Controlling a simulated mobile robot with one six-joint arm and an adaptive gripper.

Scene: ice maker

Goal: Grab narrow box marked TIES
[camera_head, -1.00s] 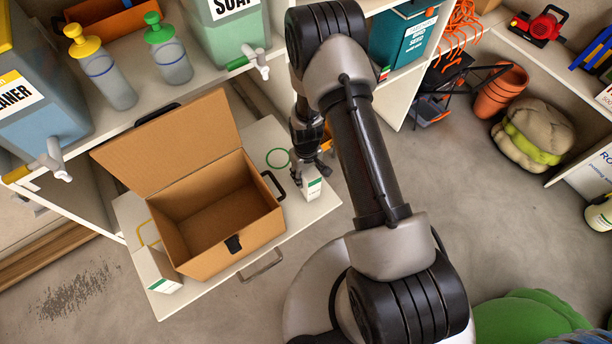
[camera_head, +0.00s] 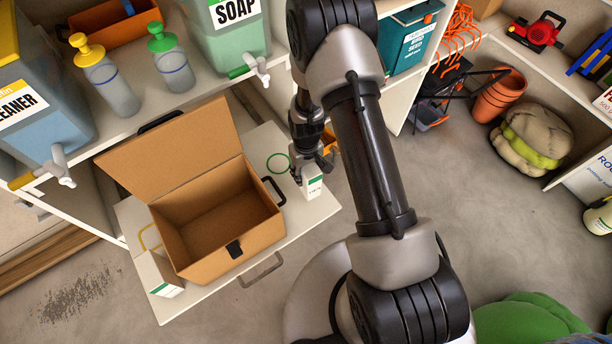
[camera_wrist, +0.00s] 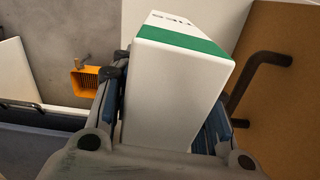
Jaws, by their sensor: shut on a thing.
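The narrow box marked TIES (camera_head: 312,182) is white with a green band. It is upright at the right end of the pulled-out white shelf (camera_head: 313,210), just right of the open brown case. In the wrist view the box (camera_wrist: 171,95) fills the middle, with its lettering on the top end. My gripper (camera_head: 309,166) is shut on it, with one finger pad on each side in the wrist view (camera_wrist: 165,105). I cannot tell whether the box touches the shelf.
The brown case (camera_head: 215,220) stands open and empty on the shelf. Another white and green box (camera_head: 160,274) is at its left. A green ring (camera_head: 278,163) lies behind my gripper. Dispensers and bottles (camera_head: 172,64) line the upper shelf. An orange container (camera_wrist: 86,84) shows in the wrist view.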

